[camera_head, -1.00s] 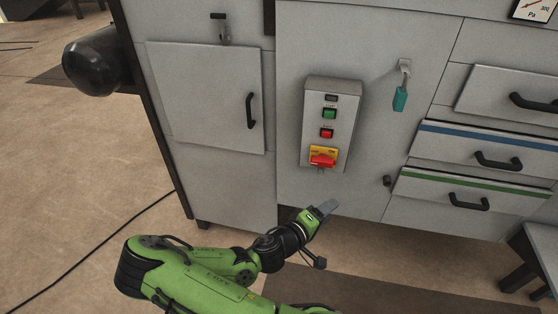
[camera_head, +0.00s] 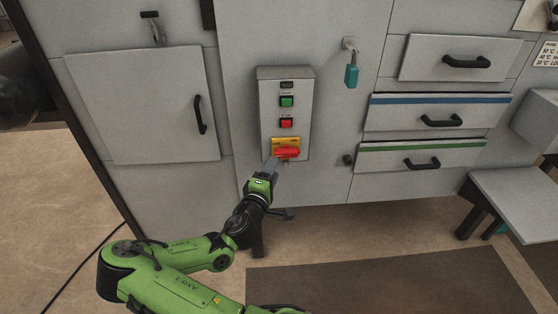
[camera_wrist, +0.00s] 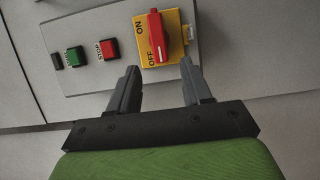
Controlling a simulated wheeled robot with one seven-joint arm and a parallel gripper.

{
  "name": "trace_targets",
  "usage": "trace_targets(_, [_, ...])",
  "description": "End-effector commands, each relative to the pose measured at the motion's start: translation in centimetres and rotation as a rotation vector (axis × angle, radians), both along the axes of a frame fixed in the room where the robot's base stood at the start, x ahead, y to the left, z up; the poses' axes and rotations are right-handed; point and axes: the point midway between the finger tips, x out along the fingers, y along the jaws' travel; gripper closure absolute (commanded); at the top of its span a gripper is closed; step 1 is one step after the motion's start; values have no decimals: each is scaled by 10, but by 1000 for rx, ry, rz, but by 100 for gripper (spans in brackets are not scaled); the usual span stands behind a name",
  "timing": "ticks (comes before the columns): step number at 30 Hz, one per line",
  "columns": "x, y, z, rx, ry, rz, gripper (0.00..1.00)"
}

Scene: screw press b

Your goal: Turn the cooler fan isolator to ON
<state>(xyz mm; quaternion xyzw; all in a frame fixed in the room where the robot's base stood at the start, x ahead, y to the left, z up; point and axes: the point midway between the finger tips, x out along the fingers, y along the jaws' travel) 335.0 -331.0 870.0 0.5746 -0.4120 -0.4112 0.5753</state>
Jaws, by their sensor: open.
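The isolator is a red rotary handle (camera_head: 287,153) on a yellow plate (camera_head: 281,141), at the bottom of a grey control box (camera_head: 296,83). In the wrist view the red handle (camera_wrist: 157,38) lies along the yellow plate (camera_wrist: 175,42), between the fingers' lines and beyond their tips. ON and OFF are printed beside the handle; I cannot tell which one it marks. My gripper (camera_head: 273,166) is just below and left of the handle in the head view. In the wrist view my gripper (camera_wrist: 160,82) is open and empty, with its fingers apart.
A green button (camera_head: 286,101) and a red button (camera_head: 286,122) sit above the isolator. A teal padlock (camera_head: 351,76) hangs on a hook to the right. A cabinet door with a black handle (camera_head: 200,115) is left; drawers (camera_head: 440,112) are right.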

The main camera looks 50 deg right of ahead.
Motion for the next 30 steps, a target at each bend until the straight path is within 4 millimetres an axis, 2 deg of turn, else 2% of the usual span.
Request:
trace_targets(3, [9,-29,1,1,-4,-1,51])
trace_targets(9, [21,-60,0,2,-2,0,51])
trace_targets(19, [23,-66,0,2,1,1,51])
trace_targets(28, [23,-66,0,2,1,1,97])
trace_targets(30, [23,-66,0,2,0,1,100])
